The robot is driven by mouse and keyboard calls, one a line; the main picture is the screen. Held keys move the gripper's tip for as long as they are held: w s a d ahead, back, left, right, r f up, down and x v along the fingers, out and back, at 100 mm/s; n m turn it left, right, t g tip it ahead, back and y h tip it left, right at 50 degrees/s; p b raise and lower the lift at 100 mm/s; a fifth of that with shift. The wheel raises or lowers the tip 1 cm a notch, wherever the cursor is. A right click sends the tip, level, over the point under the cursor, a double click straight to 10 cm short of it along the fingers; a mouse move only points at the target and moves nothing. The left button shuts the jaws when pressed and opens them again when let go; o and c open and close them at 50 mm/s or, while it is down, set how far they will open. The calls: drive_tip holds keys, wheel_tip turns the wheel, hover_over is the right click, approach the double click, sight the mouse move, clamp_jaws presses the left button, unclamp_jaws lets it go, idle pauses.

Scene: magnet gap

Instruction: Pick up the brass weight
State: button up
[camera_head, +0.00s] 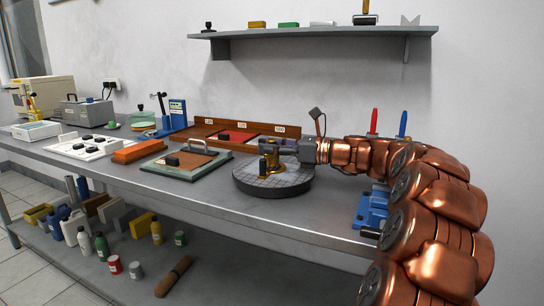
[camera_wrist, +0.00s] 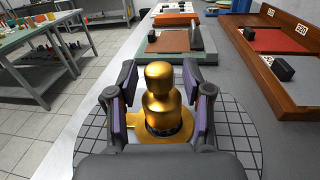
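The brass weight (camera_wrist: 165,103) is a golden, knobbed cylinder with a wider foot. It stands upright on a round grey disc with a grid top (camera_head: 246,178); the weight also shows in the head view (camera_head: 264,165), partly hidden by the gripper. My gripper (camera_wrist: 160,90) is open around the weight, with one finger on each side. A gap shows between the left pad and the weight; the right pad is closer, and I cannot tell whether it touches.
Left of the disc lies a green-edged board (camera_head: 183,174) with a handle and a black block. A wooden tray (camera_head: 290,132) with coloured sections stands behind. Blue-based tools (camera_head: 371,209) stand right of the disc. A shelf (camera_head: 312,32) hangs above.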

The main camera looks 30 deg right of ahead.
clamp_jaws()
drive_tip(key=shift+r, duration=0.15)
idle(0.4)
